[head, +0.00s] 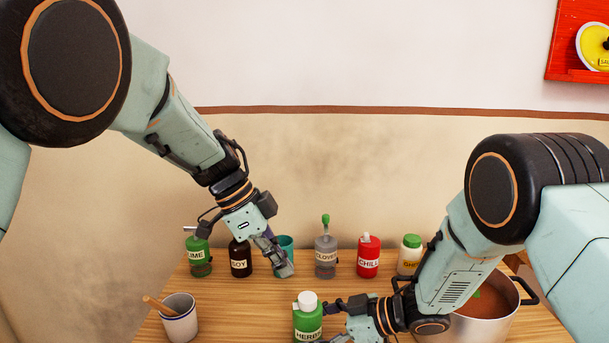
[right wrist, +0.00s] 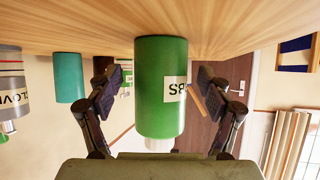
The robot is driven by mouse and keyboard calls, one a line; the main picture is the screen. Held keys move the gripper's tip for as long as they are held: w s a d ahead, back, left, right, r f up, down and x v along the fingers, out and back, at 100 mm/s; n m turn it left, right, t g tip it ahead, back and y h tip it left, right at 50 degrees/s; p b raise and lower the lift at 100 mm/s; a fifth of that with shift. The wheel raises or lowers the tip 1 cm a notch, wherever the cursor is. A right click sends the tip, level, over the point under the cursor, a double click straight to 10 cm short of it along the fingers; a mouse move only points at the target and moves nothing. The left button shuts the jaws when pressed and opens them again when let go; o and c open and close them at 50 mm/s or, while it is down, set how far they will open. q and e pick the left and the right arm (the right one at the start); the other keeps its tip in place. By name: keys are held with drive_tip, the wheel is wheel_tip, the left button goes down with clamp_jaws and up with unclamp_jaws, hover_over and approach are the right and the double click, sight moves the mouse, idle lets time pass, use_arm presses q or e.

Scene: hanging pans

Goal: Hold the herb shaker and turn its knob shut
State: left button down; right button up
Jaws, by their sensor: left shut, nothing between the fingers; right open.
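The herb shaker (head: 307,325) is a green bottle labelled HERBS, upright at the table's front middle. Its white cap (head: 307,300) is on top. In the right wrist view, which is upside down, the shaker (right wrist: 160,85) stands between the fingers of my right gripper (right wrist: 163,92). They are open, with a gap on each side. In the head view my right gripper (head: 335,322) is just right of the shaker; its lower part is cut off by the frame edge. My left gripper (head: 286,268) is shut and empty, pointing down in front of the teal cup, behind and left of the shaker.
A back row holds the lime bottle (head: 198,257), soy bottle (head: 240,260), teal cup (head: 286,242), cloves bottle (head: 325,262), chilli bottle (head: 368,262) and a green-capped jar (head: 410,258). A white cup (head: 180,325) with a wooden stick stands front left. A pot (head: 490,325) is at right.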

drive_tip(key=v, duration=1.1)
drive_tip(key=shift+s+d, duration=0.1)
drive_tip(key=shift+d, duration=0.05)
drive_tip(key=x, duration=1.2)
drive_tip(key=shift+r, duration=0.15)
